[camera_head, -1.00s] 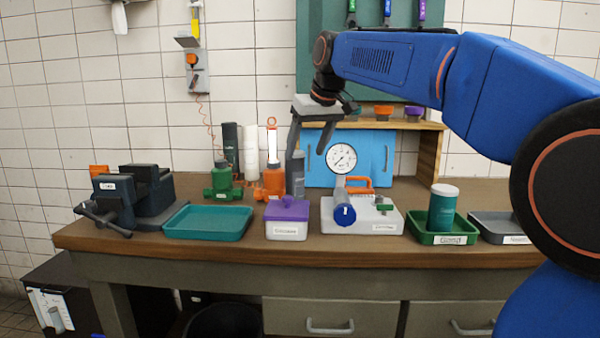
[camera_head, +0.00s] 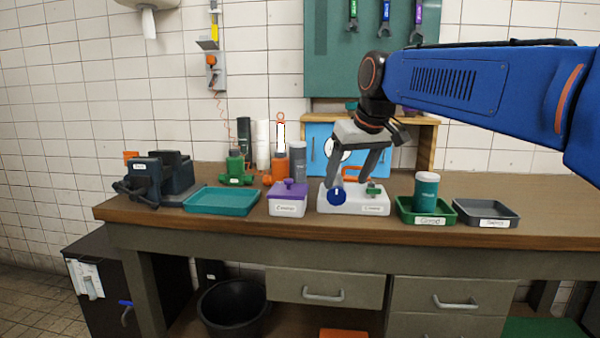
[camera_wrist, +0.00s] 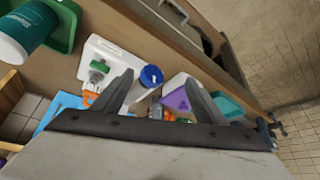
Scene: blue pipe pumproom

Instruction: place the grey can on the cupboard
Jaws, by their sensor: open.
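The grey can (camera_head: 297,160) stands upright at the back of the bench, right of an orange bottle. The blue cupboard (camera_head: 317,140) stands against the wall under a wooden shelf; my gripper and its wrist hide much of its front. It also shows in the wrist view (camera_wrist: 62,104). My gripper (camera_head: 350,182) is open and empty, pointing down in front of the cupboard, over or near a white case (camera_head: 350,204). In the wrist view my gripper (camera_wrist: 158,78) has its fingers spread, with a blue round cap (camera_wrist: 151,76) seen between them.
A green valve-like item (camera_head: 236,172) stands behind the teal tray.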

